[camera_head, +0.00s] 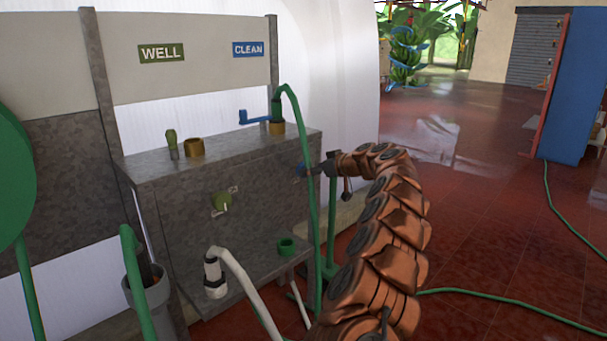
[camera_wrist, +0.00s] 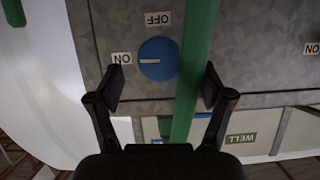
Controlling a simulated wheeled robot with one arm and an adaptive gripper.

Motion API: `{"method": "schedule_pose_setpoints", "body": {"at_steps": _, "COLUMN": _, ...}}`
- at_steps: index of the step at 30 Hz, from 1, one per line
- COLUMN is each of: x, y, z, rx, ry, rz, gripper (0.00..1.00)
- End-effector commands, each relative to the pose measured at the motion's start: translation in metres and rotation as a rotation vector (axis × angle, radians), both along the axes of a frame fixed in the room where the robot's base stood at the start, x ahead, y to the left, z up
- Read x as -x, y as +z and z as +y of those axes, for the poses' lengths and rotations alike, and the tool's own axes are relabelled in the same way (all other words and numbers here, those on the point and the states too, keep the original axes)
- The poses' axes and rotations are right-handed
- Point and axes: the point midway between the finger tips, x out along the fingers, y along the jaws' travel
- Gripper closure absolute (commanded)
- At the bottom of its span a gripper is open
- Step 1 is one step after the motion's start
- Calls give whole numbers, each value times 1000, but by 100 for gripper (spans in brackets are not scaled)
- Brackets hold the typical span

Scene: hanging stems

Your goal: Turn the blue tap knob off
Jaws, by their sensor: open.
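The blue tap knob (camera_wrist: 158,60) is on the front of the grey metal counter, with its white line pointing at the ON label (camera_wrist: 121,58). The OFF label (camera_wrist: 158,19) is at the top of the wrist view. My gripper (camera_wrist: 161,85) is open, its fingers either side of the knob's lower area and apart from it. A green hose (camera_wrist: 196,60) runs just right of the knob, between the fingers' span.
WELL (camera_head: 162,53) and CLEAN (camera_head: 248,49) signs hang above. The green hose (camera_head: 313,150) arcs down beside my gripper. Red floor to the right is mostly clear, with a hose (camera_head: 500,305) lying across it.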

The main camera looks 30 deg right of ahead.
Motion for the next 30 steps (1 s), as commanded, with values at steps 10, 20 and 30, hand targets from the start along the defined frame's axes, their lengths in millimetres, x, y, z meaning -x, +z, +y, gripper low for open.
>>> {"method": "schedule_pose_setpoints", "body": {"at_steps": 10, "x": -28, "y": -13, "z": 6, "rx": 2, "ry": -1, "rz": 2, "gripper": 21}}
{"method": "schedule_pose_setpoints", "body": {"at_steps": 20, "x": -43, "y": -19, "z": 11, "rx": 0, "ry": 0, "rz": 1, "gripper": 21}}
{"method": "schedule_pose_setpoints", "body": {"at_steps": 30, "x": -44, "y": -18, "z": 11, "rx": 0, "ry": 0, "rz": 0, "gripper": 21}}
